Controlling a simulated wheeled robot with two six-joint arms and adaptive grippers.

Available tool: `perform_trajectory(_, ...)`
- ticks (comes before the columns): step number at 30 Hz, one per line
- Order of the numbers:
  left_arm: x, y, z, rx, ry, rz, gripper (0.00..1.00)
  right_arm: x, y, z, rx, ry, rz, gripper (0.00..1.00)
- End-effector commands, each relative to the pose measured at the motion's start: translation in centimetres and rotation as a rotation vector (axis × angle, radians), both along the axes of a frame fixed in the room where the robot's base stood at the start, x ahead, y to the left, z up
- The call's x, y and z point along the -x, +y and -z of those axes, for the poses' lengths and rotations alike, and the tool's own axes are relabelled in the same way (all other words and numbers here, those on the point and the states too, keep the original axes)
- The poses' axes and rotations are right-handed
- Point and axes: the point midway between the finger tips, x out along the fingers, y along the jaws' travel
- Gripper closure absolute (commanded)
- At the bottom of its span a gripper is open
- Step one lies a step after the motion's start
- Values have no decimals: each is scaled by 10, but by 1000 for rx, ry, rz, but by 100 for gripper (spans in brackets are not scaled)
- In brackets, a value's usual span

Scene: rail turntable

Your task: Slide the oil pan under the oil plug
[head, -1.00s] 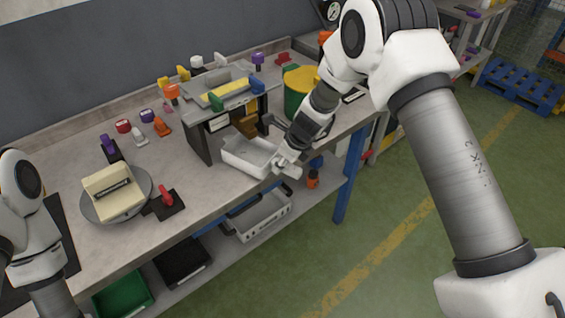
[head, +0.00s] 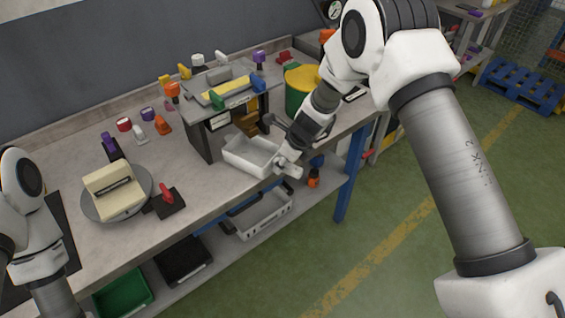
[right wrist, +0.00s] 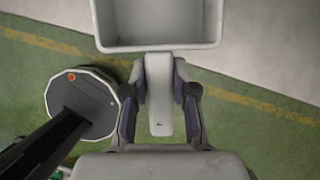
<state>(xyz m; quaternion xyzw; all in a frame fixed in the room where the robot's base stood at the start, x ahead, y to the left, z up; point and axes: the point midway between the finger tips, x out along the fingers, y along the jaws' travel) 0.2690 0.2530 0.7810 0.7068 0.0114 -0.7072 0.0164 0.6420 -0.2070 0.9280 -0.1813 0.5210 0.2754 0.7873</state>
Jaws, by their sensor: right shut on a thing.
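The oil pan, a white open tray (head: 250,157), sits at the front edge of the bench, just in front of the dark stand (head: 204,146). Its inside looks empty. My right gripper (head: 284,165) is shut on the pan's handle. In the right wrist view the pan (right wrist: 158,45) lies ahead, and the fingers of the gripper (right wrist: 160,95) flank its handle. The oil plug is not clearly visible; the stand's top may hide it. My left arm shows at the left edge, but its gripper is out of the picture.
A turntable (head: 90,209) with a cream block stands at the left of the bench. A green bucket with a yellow top (head: 296,98) stands right of the stand. Several coloured knobs and clamps lie behind. A grey crate (head: 262,213) sits on the lower shelf.

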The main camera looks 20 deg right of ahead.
Motion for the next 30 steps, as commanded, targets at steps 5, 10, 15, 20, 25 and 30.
perform_trajectory(5, 0, 0, 2, 0, 0, 0, 60, 0, 0, 3, 0, -1, 0, 100)
perform_trajectory(10, 0, 0, 3, 0, 0, 0, 60, 0, 0, 4, 0, -1, 0, 63)
perform_trajectory(15, 0, 0, 3, 0, 0, 0, 60, 0, 0, 4, -1, -1, 0, 44)
perform_trajectory(20, 0, 0, 3, 0, 0, 0, 60, 0, 0, 5, 0, 0, 0, 44)
perform_trajectory(25, 0, 0, 3, 0, 0, 0, 60, 3, -4, -9, -1, -2, 2, 44)
perform_trajectory(30, 0, 0, 3, 0, 0, 0, 60, 15, -13, -46, -1, -4, 1, 44)
